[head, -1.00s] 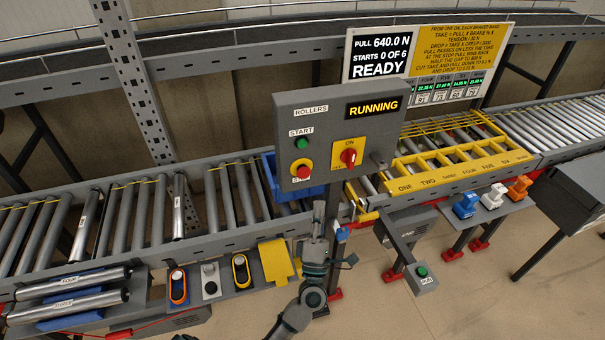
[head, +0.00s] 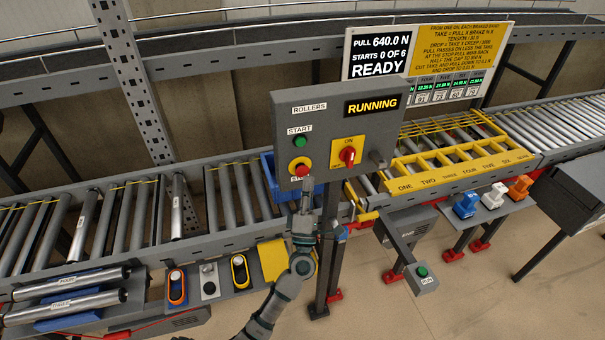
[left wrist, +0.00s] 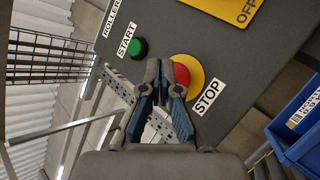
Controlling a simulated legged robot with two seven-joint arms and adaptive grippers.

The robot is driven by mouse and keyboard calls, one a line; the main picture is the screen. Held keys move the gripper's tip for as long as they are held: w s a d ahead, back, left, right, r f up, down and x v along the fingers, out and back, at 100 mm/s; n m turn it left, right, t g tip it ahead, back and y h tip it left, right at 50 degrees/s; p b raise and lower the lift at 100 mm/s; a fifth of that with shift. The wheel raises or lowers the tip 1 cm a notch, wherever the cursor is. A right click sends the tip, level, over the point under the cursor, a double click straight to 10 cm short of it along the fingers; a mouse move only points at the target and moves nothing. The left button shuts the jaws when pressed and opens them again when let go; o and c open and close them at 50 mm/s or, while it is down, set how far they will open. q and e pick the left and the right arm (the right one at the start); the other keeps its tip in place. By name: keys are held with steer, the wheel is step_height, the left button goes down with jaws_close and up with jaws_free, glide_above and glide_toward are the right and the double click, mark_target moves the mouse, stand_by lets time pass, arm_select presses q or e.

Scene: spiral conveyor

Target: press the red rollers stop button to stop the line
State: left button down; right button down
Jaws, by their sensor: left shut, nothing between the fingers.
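The grey ROLLERS control box (head: 325,112) stands on a post and its display reads RUNNING. The red stop button (head: 302,170), on a yellow ring, is at its lower left, below the green start button (head: 300,142). My left gripper (head: 306,186) is shut and empty, just below the stop button in the head view. In the left wrist view the shut fingertips (left wrist: 159,66) overlap the left edge of the red stop button (left wrist: 181,74). I cannot tell whether they touch it. The STOP label (left wrist: 208,97) is visible there. My right gripper is not in view.
A yellow ON/OFF switch plate (head: 348,154) with a red knob sits right of the stop button. A blue bin (head: 268,172) is behind the box. A roller conveyor (head: 130,215) runs behind. A small green-button box (head: 422,277) is at lower right.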

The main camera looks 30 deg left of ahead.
arm_select(q)
steer(key=shift+w+a, duration=0.3)
steer(key=shift+a, duration=0.45)
steer(key=shift+d, duration=0.15)
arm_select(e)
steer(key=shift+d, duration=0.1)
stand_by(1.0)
